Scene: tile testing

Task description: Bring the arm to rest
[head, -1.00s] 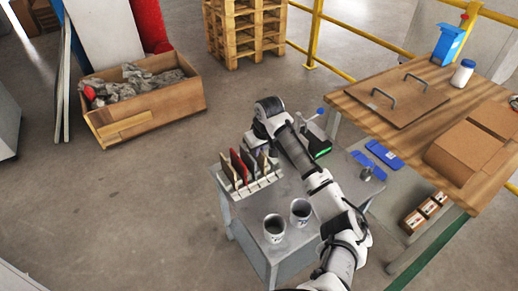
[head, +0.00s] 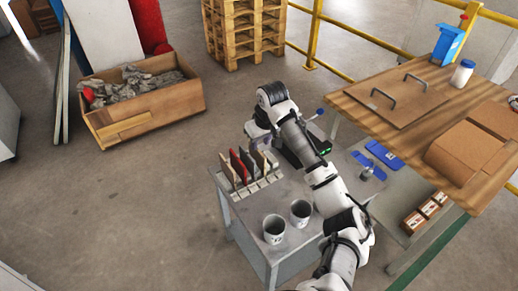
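My arm (head: 322,175) reaches up from the bottom of the head view, over the small grey table. Its far end (head: 273,96) is bent over, above the back edge of that table. The fingers of my gripper are not clear; the wrist and the clutter below hide them, so I cannot tell whether they are open or shut. No held thing can be made out.
A rack (head: 253,185) holds several upright tiles, one red. Two grey cups (head: 274,229) (head: 300,213) stand close left of my arm. A device with a green light (head: 325,150) sits beside the arm. The wooden workbench (head: 350,108) is on the right.

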